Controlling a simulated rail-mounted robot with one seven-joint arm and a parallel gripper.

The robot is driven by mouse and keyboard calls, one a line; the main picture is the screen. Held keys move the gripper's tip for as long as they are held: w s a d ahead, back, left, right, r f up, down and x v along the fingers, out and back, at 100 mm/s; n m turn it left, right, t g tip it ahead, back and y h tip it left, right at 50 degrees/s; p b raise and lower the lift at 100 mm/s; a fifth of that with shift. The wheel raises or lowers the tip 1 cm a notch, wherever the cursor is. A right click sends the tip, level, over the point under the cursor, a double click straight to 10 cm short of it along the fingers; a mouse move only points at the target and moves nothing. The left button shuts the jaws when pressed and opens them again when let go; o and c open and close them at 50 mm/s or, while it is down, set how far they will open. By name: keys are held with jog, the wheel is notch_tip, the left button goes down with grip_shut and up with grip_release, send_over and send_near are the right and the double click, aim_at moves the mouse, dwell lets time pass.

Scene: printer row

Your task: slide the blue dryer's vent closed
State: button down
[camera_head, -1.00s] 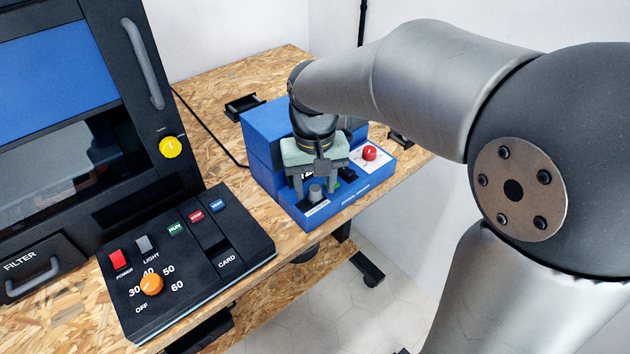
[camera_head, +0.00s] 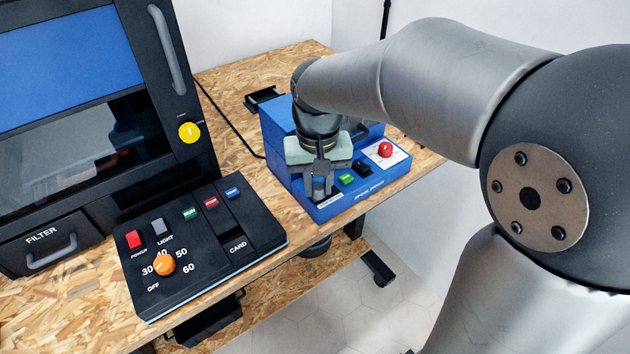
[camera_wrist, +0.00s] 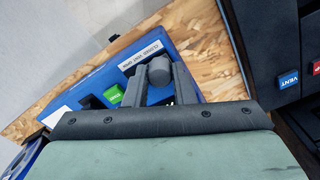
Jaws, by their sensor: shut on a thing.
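The blue dryer (camera_head: 282,128) stands on the wooden bench, and its low control panel faces the front. My gripper (camera_head: 319,187) points down over the panel's left end. In the wrist view, my gripper (camera_wrist: 158,78) has its two grey fingers shut on the grey vent knob (camera_wrist: 159,70), one finger on each side. The vent label (camera_wrist: 142,56), with words for closed and open, lies beside the knob. The slot under the knob is mostly hidden by the fingers, so its exact position along the slot cannot be told.
A large black machine with a sloped control box (camera_head: 208,245) stands to the left. The bench's front edge runs close to the dryer.

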aim_at(315, 188)
jog(key=c, duration=1.2)
grip_release()
jog(key=shift+s+a, duration=0.15)
jog(key=shift+a, duration=0.15)
jog(key=shift+d, duration=0.1)
jog(key=shift+r, duration=0.6)
notch_tip(315, 188, up, 16)
jog(key=shift+r+b, duration=0.15)
jog(key=shift+b, duration=0.3)
jog(key=s+d+f, duration=0.5)
jog(key=s+f, duration=0.2)
jog(key=f, duration=0.4)
jog(key=s+d+f, duration=0.6)
jog(key=s+f, duration=0.2)
jog(key=f, duration=0.3)
jog(key=shift+m+t, duration=0.4)
